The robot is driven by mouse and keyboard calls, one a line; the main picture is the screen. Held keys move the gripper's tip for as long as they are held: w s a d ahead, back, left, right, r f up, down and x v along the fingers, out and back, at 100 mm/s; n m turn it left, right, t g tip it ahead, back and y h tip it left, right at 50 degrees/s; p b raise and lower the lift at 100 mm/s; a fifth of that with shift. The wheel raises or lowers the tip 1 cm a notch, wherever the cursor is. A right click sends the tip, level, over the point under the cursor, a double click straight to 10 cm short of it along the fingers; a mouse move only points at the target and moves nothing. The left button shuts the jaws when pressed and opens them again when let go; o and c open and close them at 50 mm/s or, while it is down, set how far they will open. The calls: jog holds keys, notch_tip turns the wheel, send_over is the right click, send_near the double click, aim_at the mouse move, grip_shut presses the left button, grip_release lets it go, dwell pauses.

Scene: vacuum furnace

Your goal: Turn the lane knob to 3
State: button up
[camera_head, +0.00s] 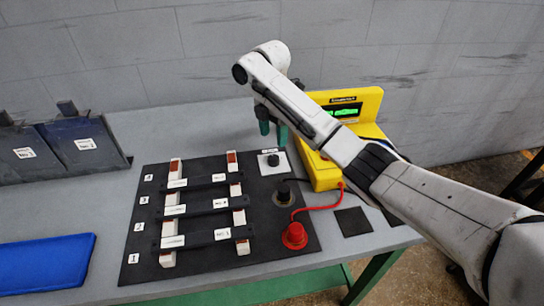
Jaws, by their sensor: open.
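A small dark knob (273,160) sits on a white square plate (266,168) near the back right of the black board (207,258). I take it to be the lane knob; its pointer setting is too small to read. My gripper (273,134) points down with its green fingers apart, just behind and above the knob in the picture, and holds nothing. I cannot tell whether a finger touches the knob. Lane numbers 1 to 4 run up the board's left side, with 3 (143,200) second from the back.
Several dark labelled bars (203,207) lie across two pale rails. A black plug (284,195) and a red plug (295,236) have cables running to a yellow meter (326,172) with a green display. A blue mat (45,264) and dark bins (82,145) are at left.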

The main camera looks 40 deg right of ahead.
aim_at(274, 157)
jog(key=f, duration=0.8)
jog(key=shift+s+f+p, duration=0.1)
jog(key=shift+s+p, duration=0.15)
jog(key=shift+p, duration=0.15)
jog(key=shift+c, duration=0.4)
jog(key=c, duration=1)
jog(key=shift+p, duration=0.3)
jog(key=m+p, duration=0.2)
jog(key=shift+m, duration=0.4)
jog(key=m+p, duration=0.2)
jog(key=m, duration=0.2)
jog(key=shift+s+m+p, duration=0.1)
jog(key=shift+m+p, duration=0.2)
jog(key=shift+m, duration=0.1)
